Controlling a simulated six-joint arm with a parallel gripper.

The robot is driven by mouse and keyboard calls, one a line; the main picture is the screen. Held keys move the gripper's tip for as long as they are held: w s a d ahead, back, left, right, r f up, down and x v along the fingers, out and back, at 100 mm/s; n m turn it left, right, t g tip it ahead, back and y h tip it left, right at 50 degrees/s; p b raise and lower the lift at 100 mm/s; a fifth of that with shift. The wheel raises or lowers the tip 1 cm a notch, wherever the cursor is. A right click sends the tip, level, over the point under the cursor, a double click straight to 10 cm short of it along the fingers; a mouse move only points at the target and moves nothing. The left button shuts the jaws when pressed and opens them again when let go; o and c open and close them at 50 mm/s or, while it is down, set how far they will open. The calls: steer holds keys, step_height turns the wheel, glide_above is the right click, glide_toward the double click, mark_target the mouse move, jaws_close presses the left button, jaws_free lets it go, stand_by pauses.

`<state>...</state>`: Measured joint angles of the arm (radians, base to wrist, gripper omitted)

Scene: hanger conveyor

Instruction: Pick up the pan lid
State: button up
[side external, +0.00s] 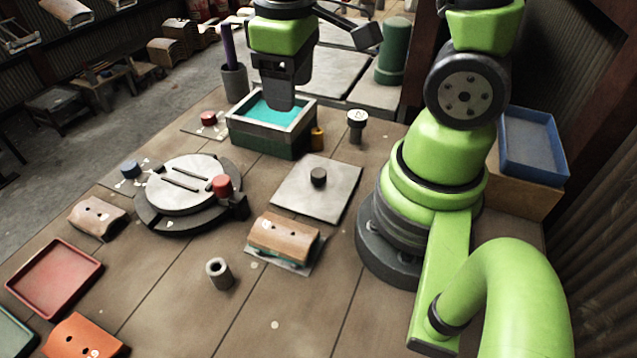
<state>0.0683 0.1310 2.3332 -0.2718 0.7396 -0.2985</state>
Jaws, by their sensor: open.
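The pan lid looks to be the flat grey square plate (335,200) with a short dark knob (318,177) at its middle. It lies flat on the table, right of the round turntable and in front of the pan. The pan (268,148) is a dark green box with a pale rim and teal liquid inside, and its top is uncovered. My gripper (281,104) points down over the pan, behind and above the lid, apart from it. It is open and I see nothing held in it. The fingers overlap in this view, so the gap is hard to make out.
A round turntable (180,182) with a red knob stands left of the lid. A curved brown piece (284,235) sits in front of it. A red tray (55,277) lies front left.

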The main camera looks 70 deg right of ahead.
mark_target(318, 172)
steer(key=shift+s+d+f+n+g+h, duration=0.1)
steer(key=shift+s+d+f+n+g, duration=0.45)
steer(key=shift+f, duration=2.5)
steer(key=shift+s+d+f+n+g+h, duration=0.1)
steer(key=shift+s+d+f+n+g, duration=0.4)
steer(key=shift+f, duration=2.5)
steer(key=shift+s+d+f+n+g+h, duration=0.1)
steer(key=shift+s+d+f+n+g, duration=0.45)
steer(key=shift+f, duration=2.5)
steer(key=shift+w+a, duration=0.1)
steer(key=shift+a, duration=0.05)
steer(key=shift+c, duration=0.4)
steer(key=c, duration=0.9)
